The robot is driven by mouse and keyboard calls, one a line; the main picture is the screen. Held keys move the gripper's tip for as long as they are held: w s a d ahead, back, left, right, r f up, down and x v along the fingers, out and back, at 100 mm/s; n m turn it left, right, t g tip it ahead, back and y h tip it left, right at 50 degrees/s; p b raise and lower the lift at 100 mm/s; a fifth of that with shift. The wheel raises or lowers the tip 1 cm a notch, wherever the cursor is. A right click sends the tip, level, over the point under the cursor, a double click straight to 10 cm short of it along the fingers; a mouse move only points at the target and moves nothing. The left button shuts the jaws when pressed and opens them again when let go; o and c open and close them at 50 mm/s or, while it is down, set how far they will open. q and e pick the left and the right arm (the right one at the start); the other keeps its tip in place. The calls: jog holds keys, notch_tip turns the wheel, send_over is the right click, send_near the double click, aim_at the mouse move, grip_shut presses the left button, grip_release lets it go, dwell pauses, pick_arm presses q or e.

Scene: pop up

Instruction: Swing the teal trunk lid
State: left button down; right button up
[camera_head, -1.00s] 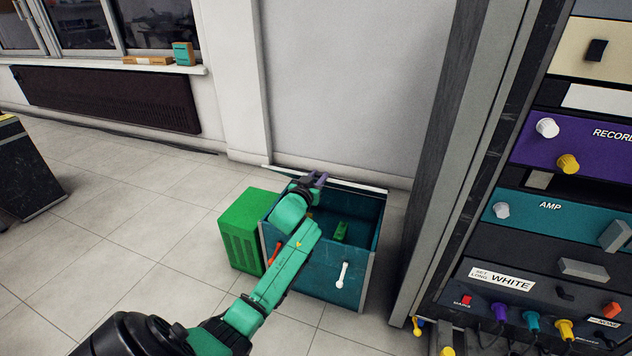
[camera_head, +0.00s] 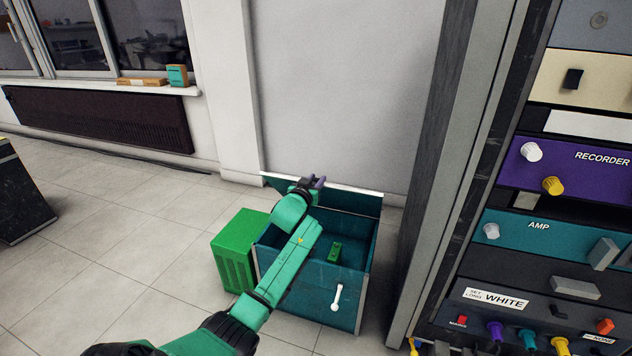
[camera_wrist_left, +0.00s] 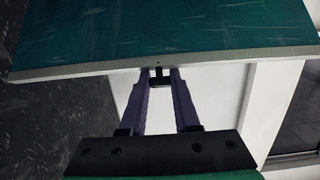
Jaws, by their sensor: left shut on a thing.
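The teal trunk (camera_head: 305,297) stands on the floor near the wall with its top open. Its lid (camera_head: 350,202) is raised along the back and its inner face shows. My left gripper (camera_head: 317,182) is at the lid's upper edge, towards the left end, with my arm reaching across the trunk's left side. In the left wrist view, its purple fingers (camera_wrist_left: 160,82) are shut at the pale edge of the teal lid (camera_wrist_left: 170,32), around a small dark tab. A white handle (camera_head: 336,298) is on the trunk's front. My right gripper is not in view.
A small green object (camera_head: 334,252) lies inside the trunk. A green bin (camera_head: 234,250) stands close on the trunk's left. A tall rack (camera_head: 590,170) with knobs and a grey post (camera_head: 440,150) stand to the right. Open tiled floor (camera_head: 120,260) lies to the left.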

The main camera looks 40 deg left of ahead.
pick_arm(q)
jog(key=shift+w+a+r+b, duration=0.2)
jog(key=shift+w+r, duration=0.25)
jog(key=shift+w, duration=0.15)
jog(key=shift+w+a+r+b, duration=0.1)
jog(key=shift+w+r+b, duration=0.05)
jog(key=shift+w+r, duration=0.35)
jog(key=shift+w+a+r+b, duration=0.15)
jog(key=shift+w+r+b, duration=0.1)
jog(key=shift+w, duration=0.25)
jog(key=shift+w+a+r+b, duration=0.15)
jog(key=shift+w+r, duration=0.05)
jog(key=shift+w, duration=0.3)
jog(key=w, duration=0.1)
jog(key=w+r+b, duration=0.1)
jog(key=w+a+b, duration=0.1)
jog(key=shift+w+r, duration=0.15)
jog(key=shift+r, duration=0.25)
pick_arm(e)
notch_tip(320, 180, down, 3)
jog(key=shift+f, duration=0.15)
pick_arm(q)
jog(key=shift+r, duration=0.1)
